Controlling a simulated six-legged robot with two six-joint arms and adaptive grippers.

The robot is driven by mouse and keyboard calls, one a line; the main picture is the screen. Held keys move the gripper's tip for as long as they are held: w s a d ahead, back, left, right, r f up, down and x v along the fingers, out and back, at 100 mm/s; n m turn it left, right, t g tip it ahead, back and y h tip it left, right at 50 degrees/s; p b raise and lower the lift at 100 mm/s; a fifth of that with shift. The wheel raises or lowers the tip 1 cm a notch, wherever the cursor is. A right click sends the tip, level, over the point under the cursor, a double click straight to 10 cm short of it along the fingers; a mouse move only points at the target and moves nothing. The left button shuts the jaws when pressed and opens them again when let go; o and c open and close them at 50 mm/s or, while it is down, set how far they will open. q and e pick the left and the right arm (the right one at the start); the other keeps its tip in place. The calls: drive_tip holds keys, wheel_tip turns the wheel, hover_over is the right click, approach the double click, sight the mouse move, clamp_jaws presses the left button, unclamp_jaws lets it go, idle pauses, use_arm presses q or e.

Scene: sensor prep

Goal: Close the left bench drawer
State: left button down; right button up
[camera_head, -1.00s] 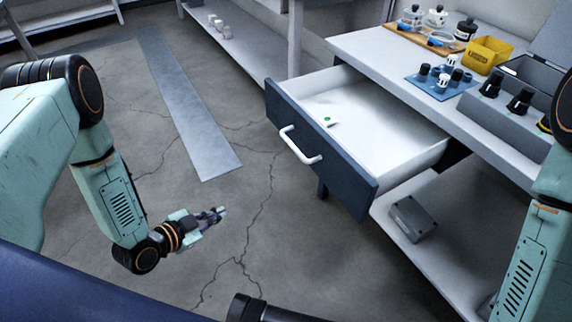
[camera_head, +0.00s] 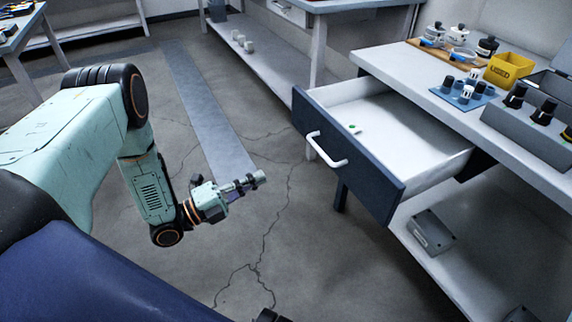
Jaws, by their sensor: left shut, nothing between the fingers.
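The left bench drawer (camera_head: 355,174) is pulled well out from the bench (camera_head: 395,65). It has a dark blue front, a white inside and a white bar handle (camera_head: 325,150). A small white item with a green dot (camera_head: 353,128) lies inside it. My left gripper (camera_head: 258,179) is shut and empty. It is in the air to the left of the drawer front, apart from the handle.
On the bench top are a blue mat (camera_head: 462,94) with small parts, a yellow bin (camera_head: 508,69), a wooden tray (camera_head: 440,47) with bottles and a grey box with black knobs (camera_head: 528,120). A grey box (camera_head: 431,233) lies on the lower shelf. Open floor lies left of the drawer.

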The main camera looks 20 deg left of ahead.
use_arm(q)
drive_tip(key=b+x, duration=0.4)
drive_tip(key=x, duration=0.9)
drive_tip(key=shift+w+d, duration=0.15)
drive_tip(key=shift+d, duration=0.05)
use_arm(e)
wheel_tip(320, 180, down, 5)
drive_tip(key=shift+w+r, duration=0.15)
drive_tip(key=shift+r, duration=0.05)
use_arm(q)
drive_tip(key=shift+w+f, duration=0.1)
